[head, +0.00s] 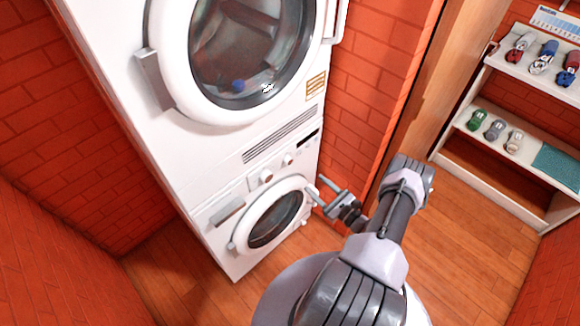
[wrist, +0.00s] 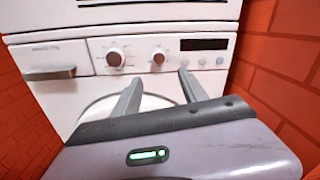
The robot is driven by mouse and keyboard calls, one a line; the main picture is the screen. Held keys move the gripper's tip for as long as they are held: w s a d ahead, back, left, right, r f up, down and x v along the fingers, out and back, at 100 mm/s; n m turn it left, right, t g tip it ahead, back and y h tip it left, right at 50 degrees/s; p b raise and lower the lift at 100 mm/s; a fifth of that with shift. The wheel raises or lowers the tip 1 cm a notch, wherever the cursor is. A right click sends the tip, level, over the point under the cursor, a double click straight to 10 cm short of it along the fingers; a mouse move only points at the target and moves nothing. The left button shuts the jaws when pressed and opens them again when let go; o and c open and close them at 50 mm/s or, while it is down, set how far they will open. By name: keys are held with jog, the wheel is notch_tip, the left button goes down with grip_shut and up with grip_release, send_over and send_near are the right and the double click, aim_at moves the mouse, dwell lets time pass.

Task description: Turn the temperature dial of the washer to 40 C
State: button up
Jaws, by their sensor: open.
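The washer (head: 222,242) is the lower white machine of a stack, with a round door at its front. My gripper (head: 322,190) is open and empty in front of the washer's right side. In the wrist view my gripper (wrist: 160,85) has its two fingers apart, below the dials and not touching them.
A dark display (wrist: 204,44) and small buttons sit right of the dials; a drawer handle (wrist: 50,73) juts out at left. A dryer (head: 245,60) stands on top. Brick walls flank the stack. A shoe shelf (head: 510,140) stands at right, with wooden floor between.

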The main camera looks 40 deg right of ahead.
aim_at(290, 163)
jog(key=w, duration=0.4)
jog(key=w+b, duration=0.1)
jog(key=w, duration=0.3)
jog(key=w+b, duration=0.1)
jog(key=w, duration=0.3)
jog(key=shift+a, duration=0.25)
grip_shut()
